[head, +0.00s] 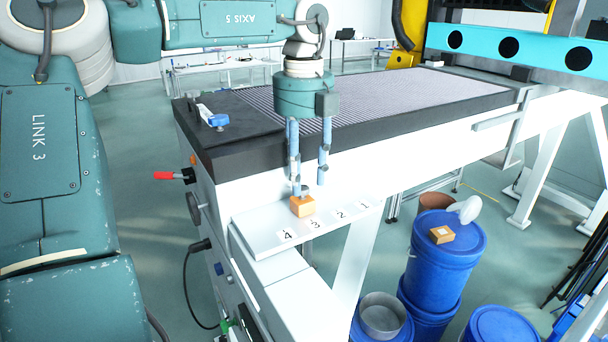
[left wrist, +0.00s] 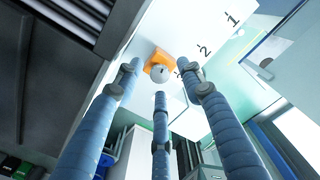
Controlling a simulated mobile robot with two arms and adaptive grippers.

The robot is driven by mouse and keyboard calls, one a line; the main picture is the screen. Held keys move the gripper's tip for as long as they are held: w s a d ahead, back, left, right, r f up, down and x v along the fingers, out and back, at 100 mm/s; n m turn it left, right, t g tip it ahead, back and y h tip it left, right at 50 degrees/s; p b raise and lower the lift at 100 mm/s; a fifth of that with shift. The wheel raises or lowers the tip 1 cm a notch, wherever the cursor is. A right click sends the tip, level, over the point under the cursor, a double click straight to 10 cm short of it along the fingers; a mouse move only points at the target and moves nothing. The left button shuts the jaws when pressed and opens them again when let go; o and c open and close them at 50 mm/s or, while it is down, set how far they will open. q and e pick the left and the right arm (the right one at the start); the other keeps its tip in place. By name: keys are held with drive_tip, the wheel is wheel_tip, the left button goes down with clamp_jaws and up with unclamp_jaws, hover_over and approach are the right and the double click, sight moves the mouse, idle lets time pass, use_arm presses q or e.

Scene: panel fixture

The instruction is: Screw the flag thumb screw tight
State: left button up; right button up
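An orange block (head: 302,207) sits on the white shelf (head: 262,237) of the panel fixture, near labels 3 and 4. In the left wrist view, a round grey piece (left wrist: 155,72), seemingly the thumb screw, shows against the orange block (left wrist: 161,57); its flag is not clear. My left gripper (head: 309,187) points down just above the block, its blue fingers apart. In the left wrist view, its three fingers (left wrist: 161,83) are spread around the grey piece with gaps; I see no clear contact. My right gripper is not in view.
The fixture's dark-edged worktop (head: 240,140) rises behind the shelf, with a blue-and-white tool (head: 214,117) on it. A red-handled lever (head: 170,176) sticks out left. Blue drums (head: 445,262) stand on the floor at right, one bearing a small box (head: 441,235).

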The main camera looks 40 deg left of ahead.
use_arm(q)
drive_tip(key=shift+s+f, duration=0.2)
drive_tip(key=shift+f, duration=0.35)
clamp_jaws()
drive_tip(key=shift+w, duration=0.1)
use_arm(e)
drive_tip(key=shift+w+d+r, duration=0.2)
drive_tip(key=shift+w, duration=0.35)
use_arm(q)
drive_tip(key=shift+m, duration=0.4)
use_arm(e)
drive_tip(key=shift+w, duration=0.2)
